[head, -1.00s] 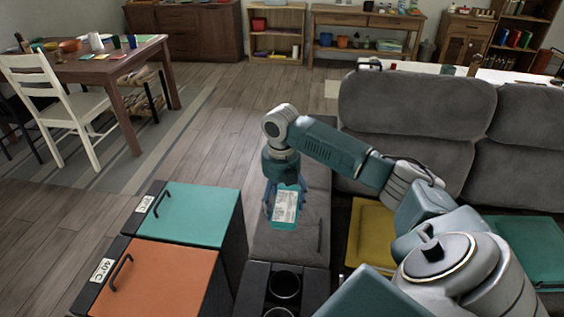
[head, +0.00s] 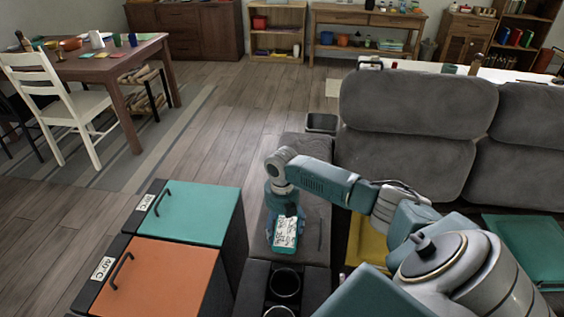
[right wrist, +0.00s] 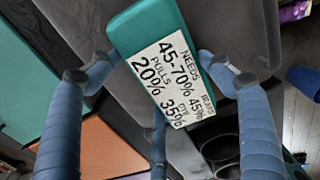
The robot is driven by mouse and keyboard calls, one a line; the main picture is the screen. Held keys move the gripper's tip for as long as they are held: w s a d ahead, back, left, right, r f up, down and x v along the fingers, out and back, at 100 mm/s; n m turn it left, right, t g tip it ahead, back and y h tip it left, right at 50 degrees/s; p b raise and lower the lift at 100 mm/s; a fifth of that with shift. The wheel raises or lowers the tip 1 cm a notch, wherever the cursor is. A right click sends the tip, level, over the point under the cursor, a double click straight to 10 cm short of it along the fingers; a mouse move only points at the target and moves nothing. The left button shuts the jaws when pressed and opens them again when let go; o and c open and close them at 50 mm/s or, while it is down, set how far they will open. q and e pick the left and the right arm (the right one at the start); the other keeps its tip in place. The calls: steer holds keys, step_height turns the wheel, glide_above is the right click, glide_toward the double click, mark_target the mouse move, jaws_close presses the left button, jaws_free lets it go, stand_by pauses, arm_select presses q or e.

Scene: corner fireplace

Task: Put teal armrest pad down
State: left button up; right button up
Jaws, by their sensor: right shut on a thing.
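The teal armrest pad (head: 285,233), a small block with a white printed label, is in my right gripper (head: 286,219) over the grey sofa armrest (head: 309,205). In the right wrist view the pad (right wrist: 146,22) lies between the blue fingers of the right gripper (right wrist: 156,75), its label facing the camera. The gripper is shut on it. The dark grey armrest surface is close beneath; I cannot tell whether the pad touches it. My left gripper is not in view.
A black console with two cup holders (head: 285,283) adjoins the armrest's near end. Left of it stand boxes with a teal lid (head: 196,213) and an orange lid (head: 160,280). A yellow cushion (head: 372,243) and grey backrests (head: 408,150) are right. The armrest's far part is bare.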

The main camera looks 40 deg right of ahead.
mark_target(282, 227)
steer(key=shift+f, duration=0.15)
steer(key=o, duration=1.2)
step_height(282, 227, up, 12)
steer(key=shift+r, duration=0.2)
steer(key=shift+r, duration=0.1)
